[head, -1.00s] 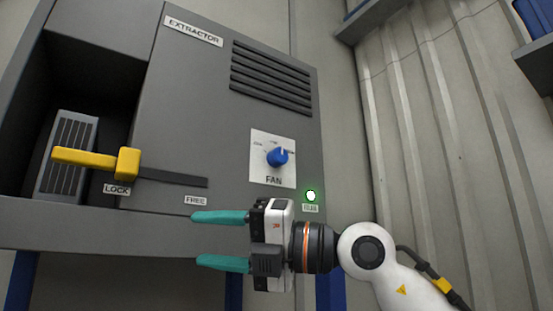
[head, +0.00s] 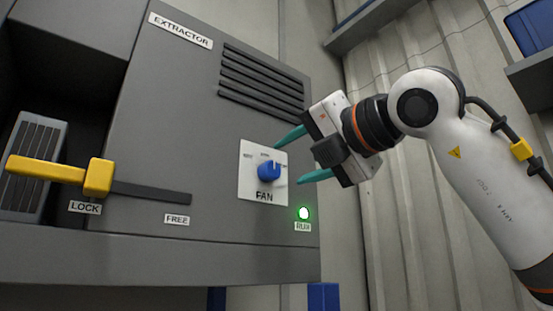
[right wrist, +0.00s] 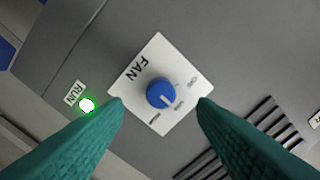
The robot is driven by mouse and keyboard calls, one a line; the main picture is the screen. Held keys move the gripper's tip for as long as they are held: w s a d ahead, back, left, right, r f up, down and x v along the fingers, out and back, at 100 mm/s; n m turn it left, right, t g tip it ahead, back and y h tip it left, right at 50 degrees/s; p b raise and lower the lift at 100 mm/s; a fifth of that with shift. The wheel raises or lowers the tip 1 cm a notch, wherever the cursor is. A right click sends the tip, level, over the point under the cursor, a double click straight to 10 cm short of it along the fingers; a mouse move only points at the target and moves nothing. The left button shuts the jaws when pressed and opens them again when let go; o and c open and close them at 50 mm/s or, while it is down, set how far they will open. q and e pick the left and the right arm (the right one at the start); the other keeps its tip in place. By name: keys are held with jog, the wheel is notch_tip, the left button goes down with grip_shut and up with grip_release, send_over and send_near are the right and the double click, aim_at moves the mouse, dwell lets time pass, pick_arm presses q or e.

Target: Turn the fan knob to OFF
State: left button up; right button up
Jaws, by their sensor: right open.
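The blue fan knob (head: 268,171) sits on a white plate (head: 247,188) marked FAN on the grey extractor cabinet. It also shows in the right wrist view (right wrist: 160,92), with a white pointer mark on it; the small position labels are hard to read. My right gripper (head: 298,154) is open in front of the plate, one teal finger above the knob and one below right of it. In the right wrist view the fingers (right wrist: 160,105) stand on either side of the knob, apart from it. My left gripper is not in view.
A green RUN light (head: 304,213) glows below right of the plate. A yellow lever (head: 98,177) stands at the LOCK end of a dark slot, left of the knob. Vent slats (head: 262,80) lie above. Shelves (head: 375,22) are at the upper right.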

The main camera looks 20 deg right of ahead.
aim_at(274, 170)
jog(key=p+x, duration=0.1)
jog(key=x, duration=0.4)
jog(key=shift+w+r+p, duration=0.1)
jog(key=shift+p, duration=0.25)
jog(key=shift+w+a, duration=0.15)
jog(key=shift+w, duration=0.15)
jog(key=c, duration=1)
